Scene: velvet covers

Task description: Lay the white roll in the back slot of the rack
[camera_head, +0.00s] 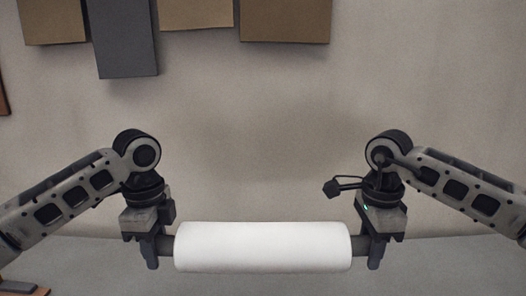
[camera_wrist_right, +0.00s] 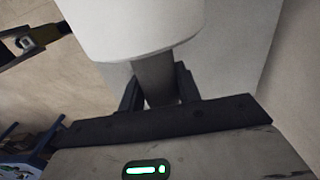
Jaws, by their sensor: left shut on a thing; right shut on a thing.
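The white roll (camera_head: 262,247) hangs level in the head view, with a dark core end sticking out on each side. My left gripper (camera_head: 152,254) is shut on the left core end. My right gripper (camera_head: 374,252) is shut on the right core end. In the right wrist view the roll (camera_wrist_right: 130,28) is at the top, and its grey core end sits between the fingers of my right gripper (camera_wrist_right: 158,92). I cannot make out the rack or its back slot for certain in either view.
Brown and grey panels (camera_head: 125,38) are on the wall at the top left of the head view. A brown wooden piece (camera_head: 22,287) shows at the lower left corner. A blue and dark object (camera_wrist_right: 25,145) is at the left of the wrist view. The wall behind the roll is bare.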

